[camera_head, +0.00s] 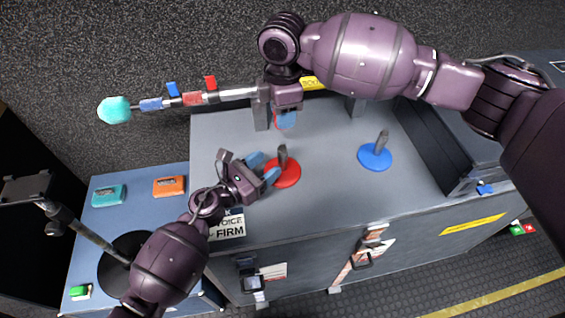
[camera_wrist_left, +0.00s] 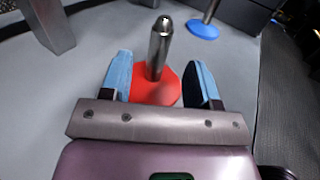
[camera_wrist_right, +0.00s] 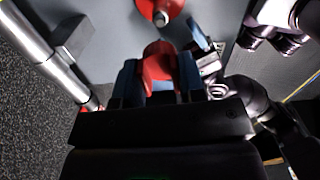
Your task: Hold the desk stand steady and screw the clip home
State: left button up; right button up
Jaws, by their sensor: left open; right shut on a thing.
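The red desk stand (camera_head: 284,172) has a round red base and an upright grey post on the grey desktop; it also shows in the left wrist view (camera_wrist_left: 160,50). My left gripper (camera_head: 265,168) is open, low at the stand's left edge. In the left wrist view its blue fingers (camera_wrist_left: 160,75) lie on either side of the stand, with gaps beside the post. My right gripper (camera_head: 286,119) is shut on a red clip (camera_wrist_right: 157,62) above the desk, behind the stand. The clip is mostly hidden in the head view. The stand shows ahead of it in the right wrist view (camera_wrist_right: 160,14).
A blue stand (camera_head: 375,157) stands right of the red one. A boom pole (camera_head: 235,94) with a teal tip (camera_head: 115,110) extends left along the desk's back. Teal (camera_head: 109,195) and orange (camera_head: 169,186) cases lie on the lower blue table. The desktop between the stands is clear.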

aim_at(279, 156)
pick_arm(q)
jog(key=shift+x, duration=2.85)
grip_shut()
